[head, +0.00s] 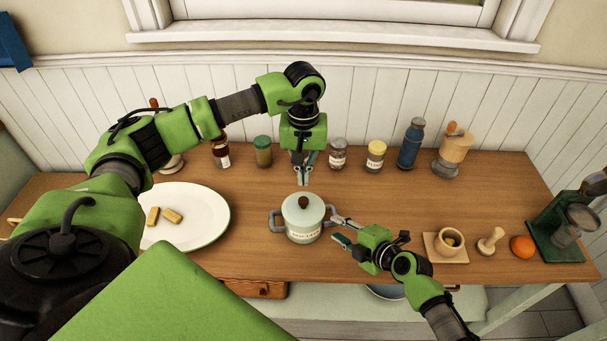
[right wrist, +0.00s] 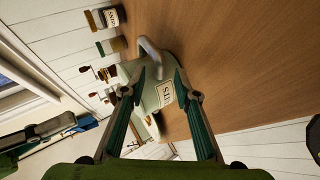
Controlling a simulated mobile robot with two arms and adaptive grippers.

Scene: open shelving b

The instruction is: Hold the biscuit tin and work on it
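The biscuit tin (head: 304,222) is pale green, with a lid, a dark knob and a grey handle on each side. It stands upright on the table, and its label faces the front. It also shows in the right wrist view (right wrist: 165,73), between and beyond the fingers. My right gripper (head: 343,229) is open at the tin's right side, close to the right handle; whether it touches is unclear. My left gripper (head: 303,182) points down just behind the tin's knob, apparently holding nothing. The gap between its fingertips is too small to judge.
A white plate (head: 205,225) with two biscuits lies left. Jars (head: 338,155), a blue bottle (head: 410,145) and a grinder (head: 454,150) line the back. A mortar (head: 449,241), pestle (head: 490,240), orange (head: 522,246) and green stand (head: 550,225) stand right.

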